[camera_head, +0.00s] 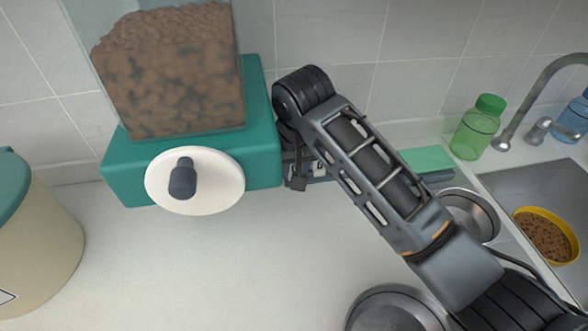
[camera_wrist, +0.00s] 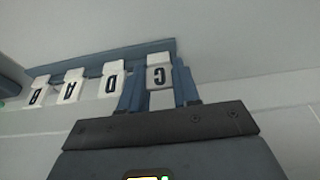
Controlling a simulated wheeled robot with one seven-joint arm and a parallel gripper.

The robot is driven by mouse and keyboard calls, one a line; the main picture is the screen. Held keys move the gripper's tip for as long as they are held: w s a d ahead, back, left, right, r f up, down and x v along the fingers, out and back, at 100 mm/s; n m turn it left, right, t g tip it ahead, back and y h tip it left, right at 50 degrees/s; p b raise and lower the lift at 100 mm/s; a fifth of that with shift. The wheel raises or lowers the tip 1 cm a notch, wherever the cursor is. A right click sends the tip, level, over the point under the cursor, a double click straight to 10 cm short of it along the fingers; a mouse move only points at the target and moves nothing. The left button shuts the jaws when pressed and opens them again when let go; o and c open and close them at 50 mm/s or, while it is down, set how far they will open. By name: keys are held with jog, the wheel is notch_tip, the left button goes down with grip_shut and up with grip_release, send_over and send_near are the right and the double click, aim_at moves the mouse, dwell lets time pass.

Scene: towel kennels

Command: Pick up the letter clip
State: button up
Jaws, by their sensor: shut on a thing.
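A row of white letter clips hangs on a blue-grey rail (camera_wrist: 105,60) in the wrist view. The clip at the right end, marked with what looks like a G (camera_wrist: 159,77), sits between the two blue fingers of my gripper (camera_wrist: 159,90), which is shut on it. It still appears to be at the rail. To its left are a D clip (camera_wrist: 112,82), an A clip (camera_wrist: 71,87) and a clip that looks like B (camera_wrist: 39,92). In the head view my gripper (camera_head: 298,182) is small and dark, beside the teal dispenser, and the clips are mostly hidden behind my arm.
The teal kibble dispenser (camera_head: 262,120) with a white dial (camera_head: 220,182) stands close left of my gripper. A green sponge (camera_head: 428,160), green bottle (camera_head: 478,130), steel bowls (camera_head: 470,212) and the sink (camera_head: 530,180) lie right.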

jog(key=shift+c, duration=0.6)
jog(key=shift+r, duration=0.15)
